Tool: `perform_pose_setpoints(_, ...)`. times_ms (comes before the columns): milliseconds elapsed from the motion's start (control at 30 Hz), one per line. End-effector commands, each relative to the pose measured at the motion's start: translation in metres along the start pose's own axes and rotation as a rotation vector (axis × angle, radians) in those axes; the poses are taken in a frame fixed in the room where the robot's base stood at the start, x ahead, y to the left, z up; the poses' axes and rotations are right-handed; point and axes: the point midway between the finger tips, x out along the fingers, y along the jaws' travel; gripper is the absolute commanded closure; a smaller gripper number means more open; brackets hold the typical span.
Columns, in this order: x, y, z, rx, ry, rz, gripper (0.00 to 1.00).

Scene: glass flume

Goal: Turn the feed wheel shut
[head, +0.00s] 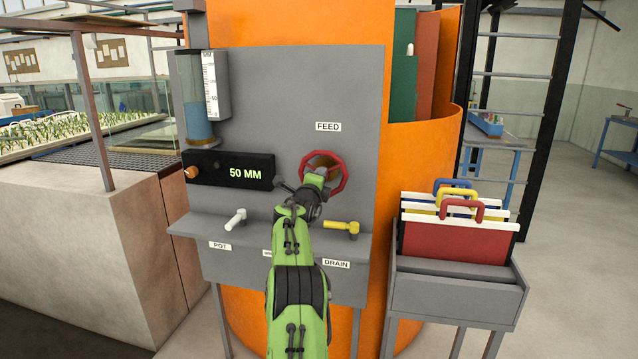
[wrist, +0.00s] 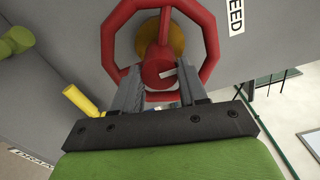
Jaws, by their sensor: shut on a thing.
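The red feed wheel (head: 338,176) is mounted on the grey panel under the FEED label (head: 328,126). In the wrist view the wheel (wrist: 211,40) is an eight-sided rim with a round red hub (wrist: 158,72) and a brass-coloured part behind it. My gripper (wrist: 160,85) reaches the wheel from the front, with one finger on each side of the hub, and is shut on it. In the head view my green arm hides the gripper's fingers and the lower left part of the wheel.
A black display (head: 230,168) reads 50 MM, below a glass gauge (head: 195,100) holding blue water. A white tap (head: 236,219) and a yellow tap (head: 342,228) stand on the ledge beside my arm. A grey bin (head: 455,290) with coloured-handled boards stands to the right.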

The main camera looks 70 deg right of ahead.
Motion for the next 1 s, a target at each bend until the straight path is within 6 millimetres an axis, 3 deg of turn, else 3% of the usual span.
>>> perform_pose_setpoints(433,0.0002,0.0021,-0.0004,0.014,0.002,0.005,1.0)
perform_pose_setpoints(467,0.0002,0.0021,-0.0004,0.014,0.002,0.005,0.56)
perform_pose_setpoints(600,0.0001,0.0017,-0.0003,0.013,0.001,0.004,0.35)
perform_pose_setpoints(1000,-0.0064,0.0018,-0.0003,0.012,0.001,0.003,0.33)
